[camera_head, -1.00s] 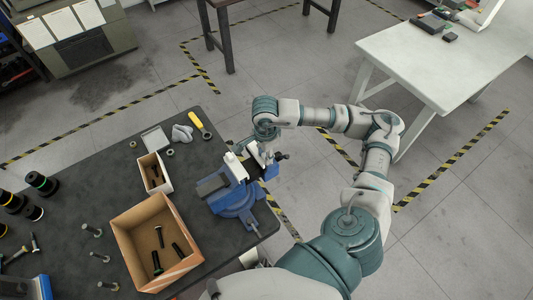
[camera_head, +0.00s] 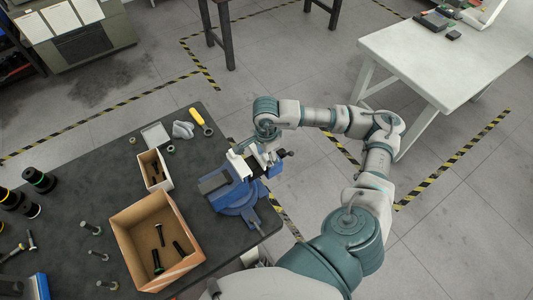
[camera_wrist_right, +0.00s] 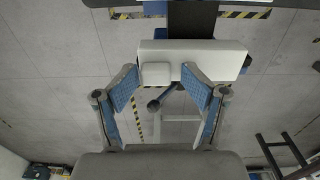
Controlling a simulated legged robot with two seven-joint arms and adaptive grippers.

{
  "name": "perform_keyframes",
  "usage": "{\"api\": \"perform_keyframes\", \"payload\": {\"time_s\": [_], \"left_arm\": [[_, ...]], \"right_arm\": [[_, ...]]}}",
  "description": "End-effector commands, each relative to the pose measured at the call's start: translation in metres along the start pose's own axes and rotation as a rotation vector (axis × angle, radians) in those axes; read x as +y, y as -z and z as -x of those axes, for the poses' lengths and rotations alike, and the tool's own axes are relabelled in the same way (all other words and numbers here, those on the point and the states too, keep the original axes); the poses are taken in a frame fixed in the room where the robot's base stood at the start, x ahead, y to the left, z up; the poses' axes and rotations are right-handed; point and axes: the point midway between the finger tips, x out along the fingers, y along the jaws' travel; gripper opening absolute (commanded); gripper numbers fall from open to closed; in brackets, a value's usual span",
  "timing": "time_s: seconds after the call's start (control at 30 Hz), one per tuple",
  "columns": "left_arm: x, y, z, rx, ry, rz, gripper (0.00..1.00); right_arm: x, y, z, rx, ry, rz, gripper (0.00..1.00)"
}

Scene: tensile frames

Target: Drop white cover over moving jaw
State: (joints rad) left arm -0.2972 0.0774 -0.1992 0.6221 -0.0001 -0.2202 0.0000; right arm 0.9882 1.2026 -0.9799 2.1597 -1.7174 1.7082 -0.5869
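A blue bench vise (camera_head: 238,202) stands at the table's right edge. The white cover (camera_head: 240,165) is at the vise's jaw end; in the right wrist view it is a wide white bar (camera_wrist_right: 205,55) with a small raised block. The moving jaw is mostly hidden, so I cannot tell how fully the cover sits on it. My right gripper (camera_head: 262,152) is beside the cover. My left gripper is not in view.
An open cardboard box (camera_head: 148,240) with dark bolts stands left of the vise. A smaller box (camera_head: 155,170), a yellow-handled tool (camera_head: 200,118) and several upright bolts are on the dark table (camera_head: 90,170). A white table (camera_head: 440,60) stands at back right.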

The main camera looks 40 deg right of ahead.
Motion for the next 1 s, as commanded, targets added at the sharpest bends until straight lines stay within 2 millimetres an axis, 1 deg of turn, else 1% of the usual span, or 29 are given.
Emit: {"api": "perform_keyframes", "payload": {"time_s": [0.13,0.23,0.5,0.6,0.7,0.83,1.0], "left_arm": [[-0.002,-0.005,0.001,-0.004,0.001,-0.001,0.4],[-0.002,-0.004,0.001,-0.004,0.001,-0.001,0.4],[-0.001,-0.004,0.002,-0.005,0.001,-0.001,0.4],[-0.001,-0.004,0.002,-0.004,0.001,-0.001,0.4],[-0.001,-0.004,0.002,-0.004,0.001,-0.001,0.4],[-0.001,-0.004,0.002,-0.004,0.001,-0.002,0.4],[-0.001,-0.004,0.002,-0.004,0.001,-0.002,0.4]], "right_arm": [[0.0,0.001,0.006,0.001,0.004,-0.001,0.64],[-0.003,0.001,0.019,0.001,0.006,-0.002,0.64],[-0.007,0.001,0.078,-0.003,0.002,0.0,0.64],[-0.007,0.001,0.096,-0.003,-0.001,0.001,0.64],[-0.008,0.001,0.108,-0.003,-0.004,0.0,0.64],[-0.008,0.001,0.115,-0.002,-0.006,0.001,0.64],[-0.008,0.001,0.116,-0.001,-0.007,0.001,0.64]]}}
